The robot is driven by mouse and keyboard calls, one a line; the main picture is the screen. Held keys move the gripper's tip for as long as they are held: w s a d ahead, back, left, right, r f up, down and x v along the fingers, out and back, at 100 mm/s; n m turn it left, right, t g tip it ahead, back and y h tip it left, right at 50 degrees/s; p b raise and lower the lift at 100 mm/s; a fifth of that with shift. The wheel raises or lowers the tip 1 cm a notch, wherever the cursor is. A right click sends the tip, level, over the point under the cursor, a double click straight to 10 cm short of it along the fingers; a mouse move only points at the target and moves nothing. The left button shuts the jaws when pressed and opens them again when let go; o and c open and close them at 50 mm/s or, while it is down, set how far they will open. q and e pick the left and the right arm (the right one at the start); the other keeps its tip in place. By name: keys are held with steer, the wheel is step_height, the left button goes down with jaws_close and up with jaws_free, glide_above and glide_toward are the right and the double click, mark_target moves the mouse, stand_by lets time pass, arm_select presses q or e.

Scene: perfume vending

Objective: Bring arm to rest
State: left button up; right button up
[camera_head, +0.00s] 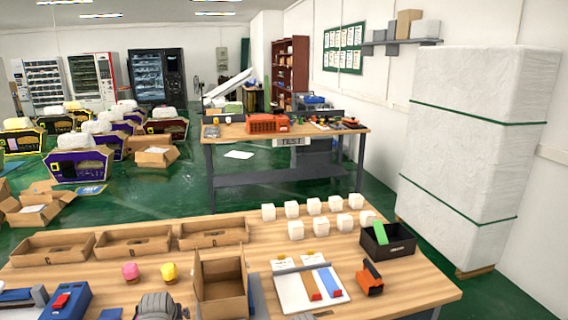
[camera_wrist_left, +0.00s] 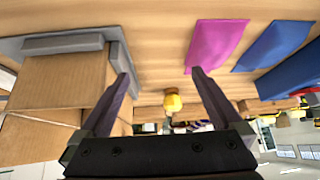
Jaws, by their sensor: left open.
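My left gripper (camera_wrist_left: 160,73) is open in the left wrist view, with its two dark fingers apart and nothing between the tips. Beyond the fingers a yellow-topped item (camera_wrist_left: 172,102) stands apart from them. In the head view a yellow-topped item (camera_head: 169,271) and a pink-topped item (camera_head: 130,271) stand on the wooden table (camera_head: 445,286). A dark grey part at the bottom edge there appears to be my left arm; its fingers cannot be made out. My right gripper does not show.
An open cardboard box (camera_head: 220,262) stands right of the yellow-topped item; a box (camera_wrist_left: 62,82) fills the left of the wrist view. Trays (camera_head: 134,243) line the back edge. White cubes (camera_head: 295,230), a black bin (camera_head: 388,244) and an orange tool (camera_head: 371,279) sit at right.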

arm_select(q)
steer(key=s+d+f+m+g, duration=0.1)
steer(key=s+d+m+g, duration=0.1)
steer(key=s+d, duration=0.3)
steer(key=s+d+m+g, duration=0.2)
steer(key=s+d, duration=0.4)
steer(key=d, duration=0.6)
steer(key=s+d+f+m+g+p, duration=0.1)
steer(key=s+d+m+g, duration=0.2)
steer(key=s+d, duration=0.3)
steer(key=d, duration=0.3)
steer(key=shift+s+f+h, duration=0.15)
steer(key=shift+f+h, duration=0.15)
steer(key=shift+h, duration=0.1)
steer(key=shift+d, duration=0.1)
